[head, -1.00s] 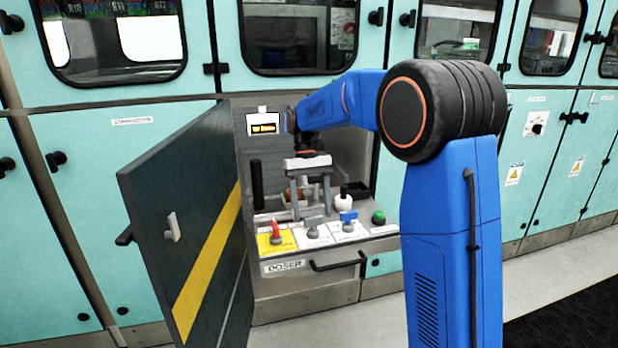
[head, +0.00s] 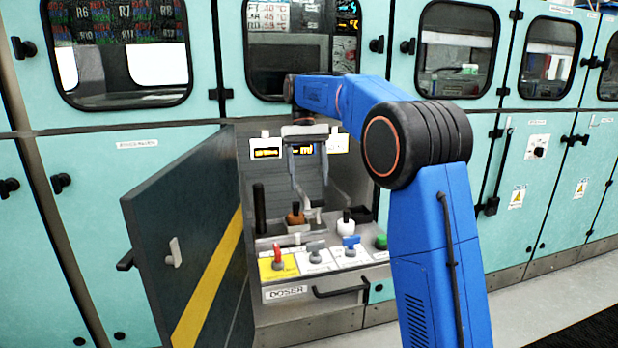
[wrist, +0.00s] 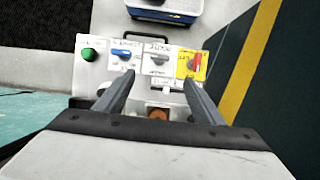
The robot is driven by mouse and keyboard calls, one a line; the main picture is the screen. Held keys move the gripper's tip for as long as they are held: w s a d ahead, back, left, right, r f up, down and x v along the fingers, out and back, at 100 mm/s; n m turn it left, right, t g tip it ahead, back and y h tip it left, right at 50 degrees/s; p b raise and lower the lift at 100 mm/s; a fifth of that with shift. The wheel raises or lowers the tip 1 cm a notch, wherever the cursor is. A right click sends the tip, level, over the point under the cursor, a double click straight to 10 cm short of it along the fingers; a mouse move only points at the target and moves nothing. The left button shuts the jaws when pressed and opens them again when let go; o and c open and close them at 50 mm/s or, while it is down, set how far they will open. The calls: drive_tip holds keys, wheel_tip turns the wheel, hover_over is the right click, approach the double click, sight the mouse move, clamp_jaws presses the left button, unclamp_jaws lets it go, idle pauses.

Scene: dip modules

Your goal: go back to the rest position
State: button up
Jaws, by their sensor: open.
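My gripper (head: 308,178) hangs fingers down in the opening of the doser cabinet, above its panel, open with nothing between the fingers. My blue arm reaches in from the right. In the wrist view the two grey fingers (wrist: 158,98) stand apart over the panel. The panel holds a red lever (head: 278,256), a grey lever (head: 316,249), a blue lever (head: 350,243) and a green button (head: 381,241). Behind these are a brown-based knob (head: 296,215) and a white knob (head: 346,224). My gripper is clear of the levers.
A dark door (head: 190,240) with a yellow stripe stands open on the left. A drawer handle (head: 340,291) sits below the panel, beside a DOSER label (head: 285,292). Teal cabinets with windows line the wall. Small lit displays (head: 267,152) show behind my gripper.

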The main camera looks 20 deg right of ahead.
drive_tip(key=shift+r, duration=0.1)
drive_tip(key=s+d+f+t, duration=0.1)
drive_tip(key=s+d+t, duration=0.15)
drive_tip(key=s, duration=0.85)
drive_tip(key=s+d+f+t, duration=0.2)
drive_tip(key=s+t, duration=0.1)
drive_tip(key=s, duration=0.8)
drive_tip(key=s+d+f+t, duration=0.2)
drive_tip(key=s+f+t, duration=0.2)
drive_tip(key=s+f, duration=1)
drive_tip(key=s, duration=0.4)
drive_tip(key=shift+d+f, duration=0.15)
drive_tip(key=shift+f, duration=0.1)
drive_tip(key=shift+s, duration=0.1)
drive_tip(key=shift+c, duration=0.5)
